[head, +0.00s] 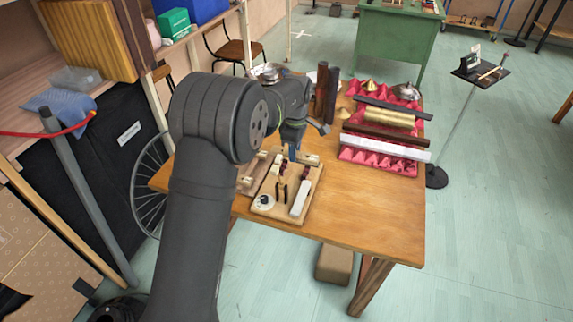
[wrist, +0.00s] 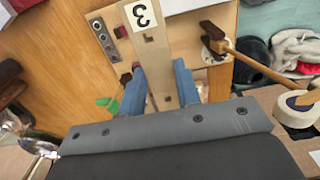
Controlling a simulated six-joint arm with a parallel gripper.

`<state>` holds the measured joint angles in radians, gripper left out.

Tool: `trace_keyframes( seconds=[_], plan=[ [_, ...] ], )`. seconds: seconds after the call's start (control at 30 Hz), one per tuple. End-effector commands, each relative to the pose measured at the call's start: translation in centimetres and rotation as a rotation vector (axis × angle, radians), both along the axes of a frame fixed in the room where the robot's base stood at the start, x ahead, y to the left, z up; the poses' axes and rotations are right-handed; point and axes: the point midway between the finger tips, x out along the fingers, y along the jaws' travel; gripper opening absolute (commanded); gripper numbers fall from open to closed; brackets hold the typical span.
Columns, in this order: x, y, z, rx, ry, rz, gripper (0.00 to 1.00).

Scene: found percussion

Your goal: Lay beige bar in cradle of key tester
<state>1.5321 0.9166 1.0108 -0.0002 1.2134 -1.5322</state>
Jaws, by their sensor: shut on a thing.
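My gripper (wrist: 160,88) shows in the wrist view with its two blue fingers on either side of a beige bar (wrist: 158,55). The bar has a white label with a 3 that appears inverted, and a small dark hole. The gripper is shut on this bar. In the head view my gripper (head: 291,150) is over the back part of a light wooden board, which I take to be the key tester (head: 258,210). Dark red pieces (head: 304,172) stand near the gripper on the board. I cannot tell whether the bar touches the cradle; my arm and gripper hide part of it.
The board carries a white disc (head: 265,202), black upright parts (head: 281,192) and a pale block (head: 300,198). Dark brown cylinders (head: 326,92) stand behind. Red foam (head: 372,158) with several bars lies at the right. The table's front right (head: 375,220) is clear.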

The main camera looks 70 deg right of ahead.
Motion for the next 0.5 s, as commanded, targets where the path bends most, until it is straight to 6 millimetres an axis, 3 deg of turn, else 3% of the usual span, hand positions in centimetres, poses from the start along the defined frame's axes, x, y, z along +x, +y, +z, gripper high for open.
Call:
trace_keyframes(
  seconds=[0.03,0.1,0.23,0.37,0.5],
  plan=[
    [-2.2,0.0,0.2,-0.001,0.0,-0.007,0.03],
    [-4.6,0.1,0.5,-0.001,0.0,-0.006,0.03],
    [-7.8,0.4,0.8,-0.001,0.0,-0.004,0.03],
    [-8.6,0.4,0.6,0.0,0.0,0.0,0.03],
    [-6.5,-0.6,-0.9,0.002,0.0,0.004,0.03]
  ],
)
